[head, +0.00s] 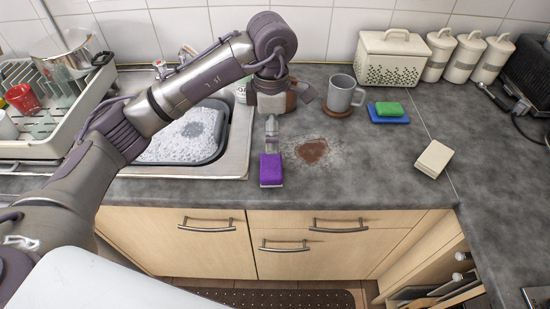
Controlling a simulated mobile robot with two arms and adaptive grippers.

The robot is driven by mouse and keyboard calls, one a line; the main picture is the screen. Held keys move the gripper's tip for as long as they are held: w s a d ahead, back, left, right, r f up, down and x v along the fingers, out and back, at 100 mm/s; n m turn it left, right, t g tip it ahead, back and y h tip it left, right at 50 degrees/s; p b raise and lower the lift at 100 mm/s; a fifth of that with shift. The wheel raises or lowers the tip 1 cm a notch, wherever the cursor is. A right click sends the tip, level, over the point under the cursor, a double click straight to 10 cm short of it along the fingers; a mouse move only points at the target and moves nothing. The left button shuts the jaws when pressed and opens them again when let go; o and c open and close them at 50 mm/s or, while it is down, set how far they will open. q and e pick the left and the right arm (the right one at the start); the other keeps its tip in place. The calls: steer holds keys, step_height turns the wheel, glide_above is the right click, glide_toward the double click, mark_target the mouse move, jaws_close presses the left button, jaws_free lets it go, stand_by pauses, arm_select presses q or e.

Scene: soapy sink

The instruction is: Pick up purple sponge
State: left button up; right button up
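The purple sponge (271,171) lies on the grey counter near its front edge, right of the sink. My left gripper (271,146) comes down from above and behind it, with its tip close to or touching the sponge's far end. I cannot tell whether the fingers are around the sponge, or how wide they are. My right gripper is not in view.
The soapy sink (165,150) and dish rack (55,130) are at left. A brown stain (312,150) is right of the sponge. A grey mug (343,93), green sponge (389,109), blue sponge (390,120) and cream block (434,159) stand apart from it. A bread box (393,60) and canisters (467,57) line the wall.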

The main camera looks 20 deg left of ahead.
arm_select(q)
steer(key=p, duration=0.1)
glide_above(273, 165)
steer(key=s, duration=0.1)
step_height(273, 165, down, 5)
steer(key=shift+a+r, duration=0.1)
steer(key=shift+r, duration=0.05)
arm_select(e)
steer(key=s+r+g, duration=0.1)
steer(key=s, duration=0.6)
arm_select(q)
steer(key=shift+w+f, duration=0.2)
steer(key=shift+f, duration=0.3)
steer(key=shift+w+f, duration=0.15)
steer(key=shift+f, duration=0.35)
steer(key=shift+f+p, duration=0.5)
steer(key=shift+p, duration=0.15)
step_height(273, 165, down, 4)
steer(key=shift+w+r+p, duration=0.1)
steer(key=shift+r+p, duration=0.05)
steer(key=shift+p, duration=0.6)
steer(key=shift+f, duration=0.35)
steer(key=c, duration=0.6)
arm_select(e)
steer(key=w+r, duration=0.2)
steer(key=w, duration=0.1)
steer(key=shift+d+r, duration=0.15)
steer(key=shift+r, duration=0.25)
